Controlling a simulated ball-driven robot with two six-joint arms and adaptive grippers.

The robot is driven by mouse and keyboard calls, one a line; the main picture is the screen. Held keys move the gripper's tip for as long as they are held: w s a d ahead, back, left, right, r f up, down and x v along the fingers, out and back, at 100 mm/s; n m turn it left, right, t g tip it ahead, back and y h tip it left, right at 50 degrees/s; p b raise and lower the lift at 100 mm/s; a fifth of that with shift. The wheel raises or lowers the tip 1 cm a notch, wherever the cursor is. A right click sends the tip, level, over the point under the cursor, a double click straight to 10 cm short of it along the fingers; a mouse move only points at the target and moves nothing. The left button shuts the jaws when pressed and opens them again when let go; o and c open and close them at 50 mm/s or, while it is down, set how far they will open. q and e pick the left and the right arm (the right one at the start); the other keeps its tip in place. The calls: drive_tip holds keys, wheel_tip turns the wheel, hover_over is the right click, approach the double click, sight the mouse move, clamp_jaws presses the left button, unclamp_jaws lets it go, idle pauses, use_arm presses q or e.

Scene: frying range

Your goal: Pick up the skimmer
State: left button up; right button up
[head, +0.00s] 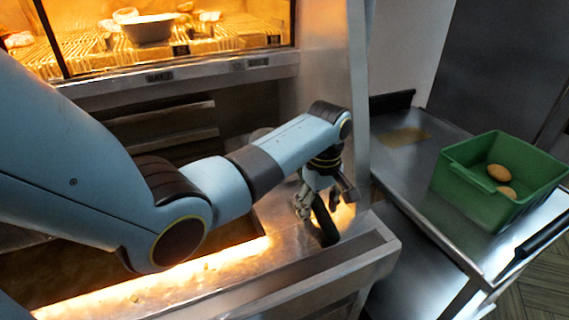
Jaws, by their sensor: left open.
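My left gripper (318,208) points down over the metal ledge at the right end of the fryer. Its jaws are open. A black, handle-like piece (326,228) stands right at its fingertips, and it looks like the handle of the skimmer. I cannot tell whether the fingers touch it. No skimmer head or mesh shows clearly. My right gripper is not in view.
The fryer vat (130,262) lies under my left arm. A lit warming cabinet (180,35) with a metal bowl (148,28) stands behind. A steel post rises just right of my gripper. On the right, a green bin (480,205) holding potatoes stands on a steel table (425,190).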

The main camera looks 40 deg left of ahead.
use_arm(q)
drive_tip(key=shift+f, duration=0.15)
clamp_jaws()
idle(0.6)
